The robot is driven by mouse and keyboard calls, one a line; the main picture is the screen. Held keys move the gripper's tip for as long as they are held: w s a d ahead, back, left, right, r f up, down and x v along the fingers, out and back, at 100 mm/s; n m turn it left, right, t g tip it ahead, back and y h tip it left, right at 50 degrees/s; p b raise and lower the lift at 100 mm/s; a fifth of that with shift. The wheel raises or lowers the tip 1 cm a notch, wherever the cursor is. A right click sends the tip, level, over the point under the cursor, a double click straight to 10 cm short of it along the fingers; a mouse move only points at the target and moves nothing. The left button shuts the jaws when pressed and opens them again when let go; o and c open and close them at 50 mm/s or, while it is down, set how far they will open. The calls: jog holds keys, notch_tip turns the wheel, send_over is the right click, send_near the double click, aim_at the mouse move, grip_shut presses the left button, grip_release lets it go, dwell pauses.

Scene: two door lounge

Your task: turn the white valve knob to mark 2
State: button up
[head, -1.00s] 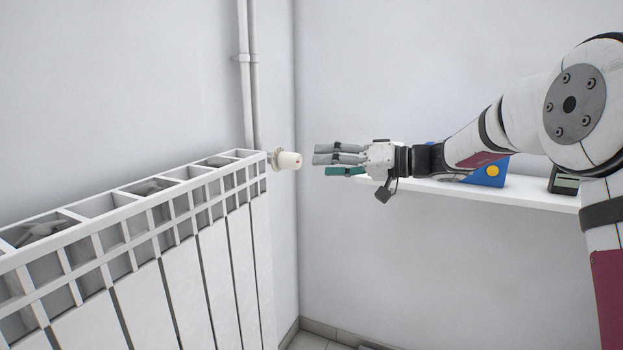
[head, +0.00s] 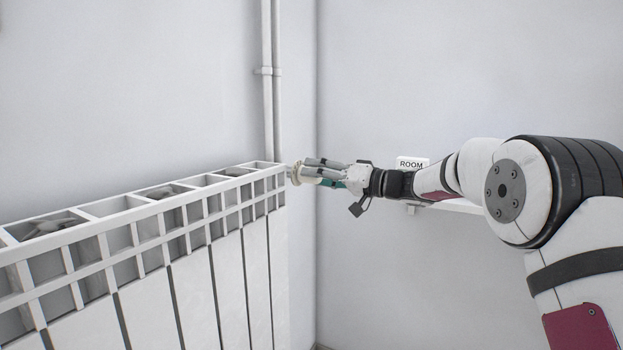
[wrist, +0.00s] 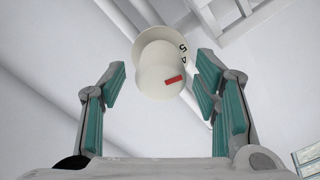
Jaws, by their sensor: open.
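The white valve knob (head: 304,175) sits at the far end of the radiator, partly hidden by my fingers in the head view. In the wrist view the knob (wrist: 160,72) shows end-on, with a red mark on its face and the digits 5 and 4 on the collar behind it. Mark 2 is not visible. My gripper (head: 322,172) is open at the knob. In the wrist view its teal-padded fingers (wrist: 158,88) stand on both sides of the knob, with gaps visible on each side.
The white radiator (head: 150,207) fills the left, with pipes (head: 271,80) rising behind the knob. Blank wall surrounds the corner.

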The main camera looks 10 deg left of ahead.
jog(key=shift+x, duration=1.1)
jog(key=c, duration=1.1)
jog(key=shift+c, duration=0.2)
